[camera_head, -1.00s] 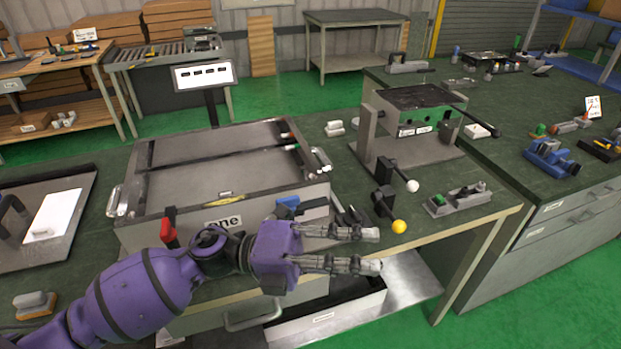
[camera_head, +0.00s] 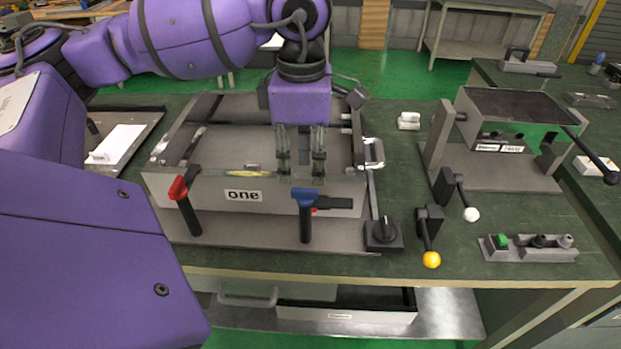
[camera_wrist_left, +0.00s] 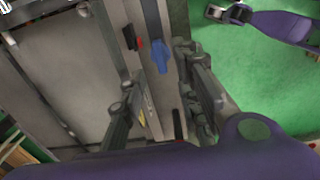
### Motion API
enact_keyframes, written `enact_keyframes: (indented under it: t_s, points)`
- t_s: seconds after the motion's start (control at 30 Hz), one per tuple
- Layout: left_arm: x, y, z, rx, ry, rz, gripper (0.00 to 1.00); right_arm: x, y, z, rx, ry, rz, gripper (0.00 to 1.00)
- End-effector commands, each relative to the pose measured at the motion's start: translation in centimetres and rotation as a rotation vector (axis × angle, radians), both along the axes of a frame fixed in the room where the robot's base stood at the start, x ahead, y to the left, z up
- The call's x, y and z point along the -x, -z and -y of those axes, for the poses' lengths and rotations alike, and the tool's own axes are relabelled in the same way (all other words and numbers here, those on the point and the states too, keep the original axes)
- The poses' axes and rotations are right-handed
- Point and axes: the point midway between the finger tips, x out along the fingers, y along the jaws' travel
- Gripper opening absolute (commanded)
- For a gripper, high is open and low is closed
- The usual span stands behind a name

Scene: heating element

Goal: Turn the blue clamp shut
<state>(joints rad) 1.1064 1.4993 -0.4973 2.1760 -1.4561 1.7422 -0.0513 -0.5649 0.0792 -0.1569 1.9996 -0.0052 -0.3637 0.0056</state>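The blue clamp (camera_head: 305,197) sits at the front of the box labelled "one" (camera_head: 205,192), with a dark post hanging below its blue top. My left gripper (camera_head: 301,172) points down over the box's front edge, just behind the blue clamp. Its two fingers are apart with nothing between them, and I see no clear contact with the clamp. In the left wrist view the blue clamp (camera_wrist_left: 160,57) lies ahead of the open fingers. My right gripper (camera_wrist_left: 232,13) shows small at the top of the left wrist view, over the green floor; its fingers are unclear.
A red clamp (camera_head: 178,188) stands at the box's front left. A black knob (camera_head: 383,234), a yellow-ended lever (camera_head: 430,258) and a white-ended lever (camera_head: 471,213) stand to the right. A green-button panel (camera_head: 530,248) lies near the table edge.

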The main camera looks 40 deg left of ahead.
Motion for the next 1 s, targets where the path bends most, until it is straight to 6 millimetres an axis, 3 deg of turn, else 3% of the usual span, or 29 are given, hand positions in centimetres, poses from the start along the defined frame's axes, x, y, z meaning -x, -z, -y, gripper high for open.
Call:
enact_keyframes:
  t_s: [0.3, 0.67, 0.9, 1.0]
  points:
    - [0.1, 4.7, 0.1, 0.004, 0.001, -0.002, 0.3, 1.5, 0.6, 0.2, 0.0, 0.007, -0.029, 0.4]
    - [0.0, 5.5, 0.1, 0.004, 0.002, 0.0, 0.3, 0.6, 0.1, 0.1, -0.001, 0.005, -0.011, 0.4]
    - [0.0, 5.5, 0.1, 0.004, 0.001, 0.0, 0.02, 0.2, -0.2, 0.1, -0.001, 0.004, -0.003, 0.4]
    - [0.0, 5.5, 0.1, 0.004, 0.001, 0.0, 0.0, 0.2, -0.2, 0.1, -0.001, 0.004, -0.003, 0.4]
